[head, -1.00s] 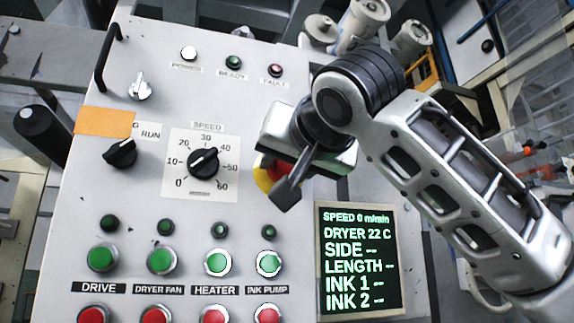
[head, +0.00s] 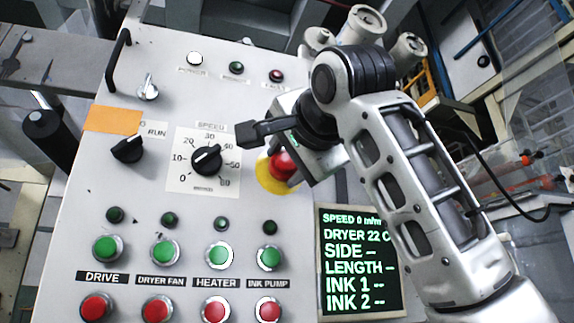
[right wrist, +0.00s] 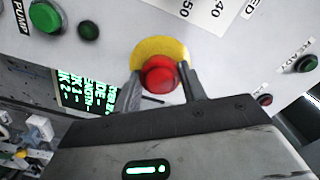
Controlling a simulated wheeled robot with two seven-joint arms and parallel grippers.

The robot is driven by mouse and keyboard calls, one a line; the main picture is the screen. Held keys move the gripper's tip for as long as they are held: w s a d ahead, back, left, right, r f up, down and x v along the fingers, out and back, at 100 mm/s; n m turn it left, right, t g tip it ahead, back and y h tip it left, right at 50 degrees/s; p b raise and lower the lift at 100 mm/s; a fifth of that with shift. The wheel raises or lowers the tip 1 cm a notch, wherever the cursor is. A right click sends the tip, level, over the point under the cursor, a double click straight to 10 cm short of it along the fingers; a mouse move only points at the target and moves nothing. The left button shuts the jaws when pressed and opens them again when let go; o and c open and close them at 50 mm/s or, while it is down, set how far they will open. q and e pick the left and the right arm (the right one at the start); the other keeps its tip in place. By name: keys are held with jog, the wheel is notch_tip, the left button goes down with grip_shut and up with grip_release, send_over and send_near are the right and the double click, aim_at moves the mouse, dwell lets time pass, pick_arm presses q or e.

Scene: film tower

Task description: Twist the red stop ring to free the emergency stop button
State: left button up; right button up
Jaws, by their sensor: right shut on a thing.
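The emergency stop is a red mushroom-shaped head (head: 284,165) on a round yellow base (head: 268,176), on the sloped light grey panel. In the right wrist view the red head (right wrist: 160,75) sits between the two dark fingers, with the yellow base (right wrist: 160,48) behind it. My right gripper (right wrist: 164,80) is shut on the red head, one finger on each side. In the head view the gripper body hides part of the red head and the fingertips. A separate ring cannot be told apart from the head. My left gripper is not in view.
The panel holds a speed dial (head: 206,160) left of the stop, a RUN knob (head: 128,149), and green and red buttons in rows below. A display (head: 360,262) reading SPEED 0 stands below my right arm. A black handle (head: 117,60) rises at the upper left edge.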

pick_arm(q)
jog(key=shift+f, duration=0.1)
pick_arm(e)
jog(key=shift+m, duration=0.6)
jog(key=o, duration=1)
jog(key=shift+c, duration=0.2)
jog(key=shift+s, duration=0.2)
pick_arm(q)
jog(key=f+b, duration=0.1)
jog(key=b, duration=0.1)
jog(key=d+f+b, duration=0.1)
jog(key=b, duration=0.2)
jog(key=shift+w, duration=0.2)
pick_arm(e)
jog(key=v, duration=1.5)
jog(key=shift+s+d, duration=0.2)
jog(key=shift+s, duration=0.05)
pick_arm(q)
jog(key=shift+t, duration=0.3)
